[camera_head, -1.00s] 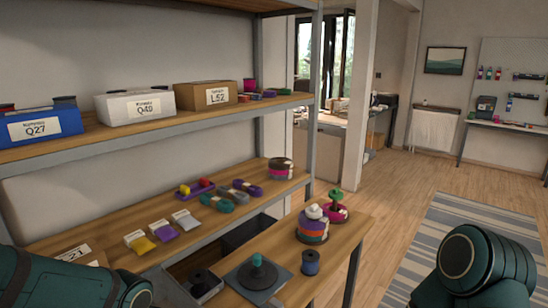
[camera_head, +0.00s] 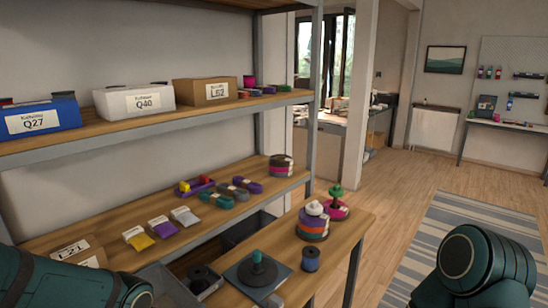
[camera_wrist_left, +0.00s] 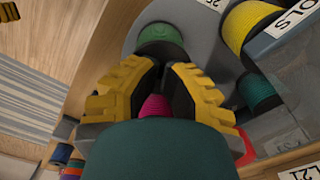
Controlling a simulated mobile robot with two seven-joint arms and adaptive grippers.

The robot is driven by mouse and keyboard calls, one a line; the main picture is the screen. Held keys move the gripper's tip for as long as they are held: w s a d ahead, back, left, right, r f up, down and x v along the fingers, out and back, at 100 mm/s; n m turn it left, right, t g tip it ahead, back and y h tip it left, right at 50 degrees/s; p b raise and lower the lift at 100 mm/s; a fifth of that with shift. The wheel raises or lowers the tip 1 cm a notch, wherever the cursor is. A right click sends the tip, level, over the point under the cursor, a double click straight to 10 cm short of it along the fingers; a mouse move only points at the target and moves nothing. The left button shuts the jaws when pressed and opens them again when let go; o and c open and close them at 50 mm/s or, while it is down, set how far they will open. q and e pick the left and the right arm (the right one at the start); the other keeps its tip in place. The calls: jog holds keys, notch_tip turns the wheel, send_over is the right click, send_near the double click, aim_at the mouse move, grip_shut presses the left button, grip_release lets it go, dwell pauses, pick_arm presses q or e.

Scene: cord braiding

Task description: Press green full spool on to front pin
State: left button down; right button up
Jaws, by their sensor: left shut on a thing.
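A green spool (camera_wrist_left: 160,36) stands over a grey round surface (camera_wrist_left: 204,52) at the top of the left wrist view. My left gripper (camera_wrist_left: 160,68), with yellow and black fingers, is closed with its tips at the spool's near edge. The fingers hide the contact and whatever lies under the spool. A magenta piece (camera_wrist_left: 155,106) shows in the gap between the fingers. I cannot tell which part is the front pin. In the head view my left arm (camera_head: 60,282) enters at the lower left and its gripper is out of frame. My right gripper is out of view.
A yellow spool (camera_wrist_left: 250,24) and a teal spool (camera_wrist_left: 257,91) sit beside the labelled bins at the right of the wrist view. In the head view, a grey plate with a dark disc (camera_head: 257,269), a blue spool (camera_head: 310,258) and stacked spools (camera_head: 313,229) stand on the bench.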

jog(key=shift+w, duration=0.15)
pick_arm(q)
jog(key=shift+r, duration=0.15)
notch_tip(320, 180, up, 6)
jog(key=p, duration=0.4)
jog(key=shift+p, duration=0.4)
jog(key=shift+r+p, duration=0.85)
jog(key=shift+r, duration=0.05)
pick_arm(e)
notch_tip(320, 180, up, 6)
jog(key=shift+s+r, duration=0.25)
pick_arm(q)
jog(key=shift+s, duration=0.1)
